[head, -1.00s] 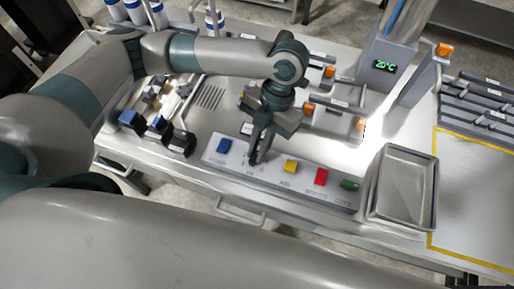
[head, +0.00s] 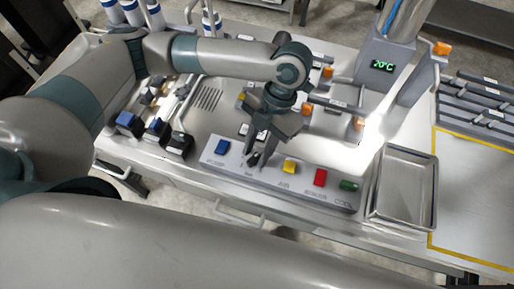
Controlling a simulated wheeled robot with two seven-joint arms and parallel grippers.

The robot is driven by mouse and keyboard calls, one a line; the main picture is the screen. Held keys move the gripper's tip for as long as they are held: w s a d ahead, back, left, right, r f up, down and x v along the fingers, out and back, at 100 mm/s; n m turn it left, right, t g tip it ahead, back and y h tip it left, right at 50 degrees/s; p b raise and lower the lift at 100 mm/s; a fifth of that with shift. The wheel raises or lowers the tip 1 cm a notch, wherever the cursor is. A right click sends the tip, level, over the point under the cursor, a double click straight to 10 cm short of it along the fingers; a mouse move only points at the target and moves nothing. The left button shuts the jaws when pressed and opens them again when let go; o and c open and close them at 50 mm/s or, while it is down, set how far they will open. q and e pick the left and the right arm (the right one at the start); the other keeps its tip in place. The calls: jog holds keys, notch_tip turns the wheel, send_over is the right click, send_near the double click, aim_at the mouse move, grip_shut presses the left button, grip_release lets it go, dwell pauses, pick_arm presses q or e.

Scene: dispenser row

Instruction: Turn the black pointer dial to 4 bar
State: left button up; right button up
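The black pointer dial (head: 253,159) sits on the light grey sloped panel (head: 314,197), between the blue button and the yellow button. Only a small part of it shows under my gripper, and its pointer direction and scale are too small to read. My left gripper (head: 259,154) points down over the dial from behind. Its fingers look spread, with the tips beside the dial; whether they touch it cannot be told. My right gripper is not in view.
The panel also carries a blue button (head: 222,147), a yellow button (head: 289,166), a red button (head: 320,177) and a green button (head: 348,185). An empty metal tray (head: 375,212) is at the right. A display (head: 383,65) reads 20°C.

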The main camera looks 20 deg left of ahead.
pick_arm(q)
jog(key=shift+b+v, duration=0.3)
jog(key=shift+v, duration=0.5)
jog(key=b+v, duration=0.3)
jog(key=v, duration=1.2)
jog(key=shift+r+b, duration=0.35)
jog(key=shift+b, duration=0.05)
jog(key=shift+w+d, duration=0.15)
